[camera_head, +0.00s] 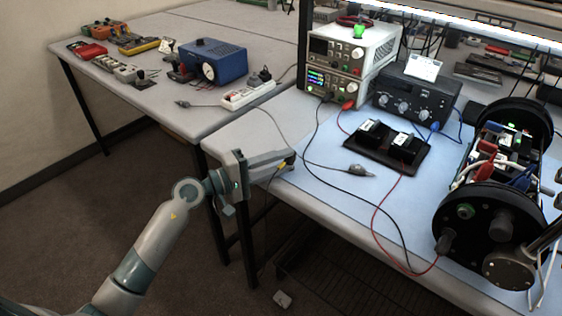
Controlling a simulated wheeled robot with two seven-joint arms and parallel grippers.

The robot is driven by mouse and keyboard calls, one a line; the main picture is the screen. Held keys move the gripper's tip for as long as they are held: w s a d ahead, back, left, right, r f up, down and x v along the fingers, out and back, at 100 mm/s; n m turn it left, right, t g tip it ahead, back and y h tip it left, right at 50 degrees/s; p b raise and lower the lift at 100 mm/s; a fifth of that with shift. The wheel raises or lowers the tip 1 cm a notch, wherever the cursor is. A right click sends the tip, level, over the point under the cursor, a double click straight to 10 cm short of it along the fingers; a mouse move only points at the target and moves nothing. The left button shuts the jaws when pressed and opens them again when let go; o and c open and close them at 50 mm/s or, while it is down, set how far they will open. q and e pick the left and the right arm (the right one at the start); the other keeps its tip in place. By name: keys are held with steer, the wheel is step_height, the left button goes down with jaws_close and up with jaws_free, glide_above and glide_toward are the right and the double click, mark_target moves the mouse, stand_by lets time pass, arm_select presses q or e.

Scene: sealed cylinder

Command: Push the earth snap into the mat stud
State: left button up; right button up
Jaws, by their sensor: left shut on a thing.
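My left gripper (288,162) reaches in over the front left edge of the blue mat (310,205). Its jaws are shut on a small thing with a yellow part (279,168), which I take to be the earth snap. A thin lead seems to hang from it towards the floor. Most of the snap is hidden by the fingers. I cannot make out the mat stud, nor whether the snap touches anything.
A black tray (372,158) holds two dark blocks. Black and red leads cross the mat from the power supply (345,60) to the large black cylinder assembly (470,225). A grey clip-like piece (357,170) lies on the mat. The front left mat is mostly clear.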

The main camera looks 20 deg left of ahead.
steer(key=shift+w+f, duration=0.15)
steer(key=shift+w, duration=0.15)
arm_select(q)
steer(key=shift+b, duration=0.7)
arm_select(e)
steer(key=shift+s+f, duration=0.1)
steer(key=shift+f, duration=0.4)
stand_by(0.5)
